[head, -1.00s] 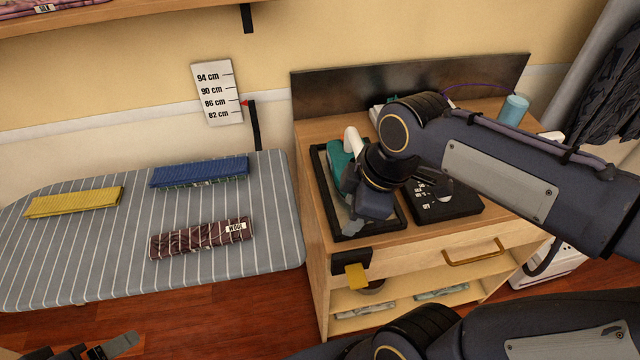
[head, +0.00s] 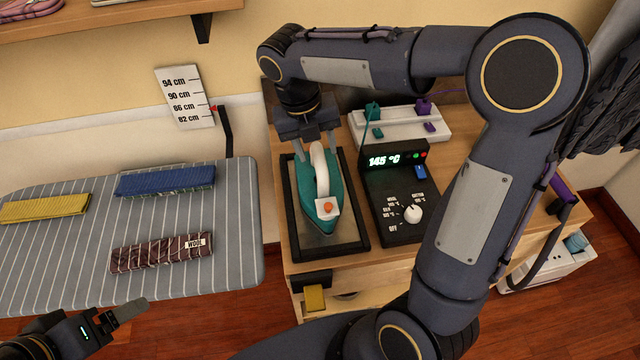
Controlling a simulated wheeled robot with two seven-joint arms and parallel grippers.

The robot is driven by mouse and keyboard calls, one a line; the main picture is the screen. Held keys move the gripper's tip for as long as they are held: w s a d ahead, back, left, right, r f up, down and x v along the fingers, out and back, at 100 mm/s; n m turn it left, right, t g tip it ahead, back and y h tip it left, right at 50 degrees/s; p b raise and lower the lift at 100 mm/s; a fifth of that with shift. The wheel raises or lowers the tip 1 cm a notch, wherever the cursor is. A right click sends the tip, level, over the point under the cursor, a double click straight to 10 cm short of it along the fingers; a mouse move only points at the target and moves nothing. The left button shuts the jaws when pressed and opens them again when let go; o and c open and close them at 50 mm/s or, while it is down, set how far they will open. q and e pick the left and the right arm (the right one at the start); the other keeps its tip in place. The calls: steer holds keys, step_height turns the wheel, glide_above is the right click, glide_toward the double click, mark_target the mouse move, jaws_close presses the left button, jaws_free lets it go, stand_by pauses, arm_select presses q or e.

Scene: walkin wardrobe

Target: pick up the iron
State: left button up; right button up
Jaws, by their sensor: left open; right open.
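The teal iron (head: 331,210) with a white handle (head: 319,170) lies on a dark framed rest (head: 359,236) on the wooden cabinet, its tip toward me. My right gripper (head: 316,150) is open and points down at the iron's far end. Its two fingers are to the left and right of the handle's far end; whether they touch it cannot be told. My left gripper (head: 118,318) is at the lower left in front of the ironing board, only partly in view, open and with nothing seen in it.
A black control box (head: 385,196) reading 145 °C stands right of the rest, with a white socket strip (head: 395,128) behind. The striped ironing board (head: 70,250) holds yellow, blue and wool-tagged folded cloths. A yellow tab (head: 314,298) sticks out at the cabinet front.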

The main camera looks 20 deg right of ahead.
mark_target(318, 156)
steer(key=f, duration=0.3)
steer(key=d+f, duration=0.1)
steer(key=f, duration=0.1)
steer(key=shift+w, duration=0.1)
steer(key=shift+a+r, duration=0.1)
steer(key=shift+r, duration=0.05)
jaws_close()
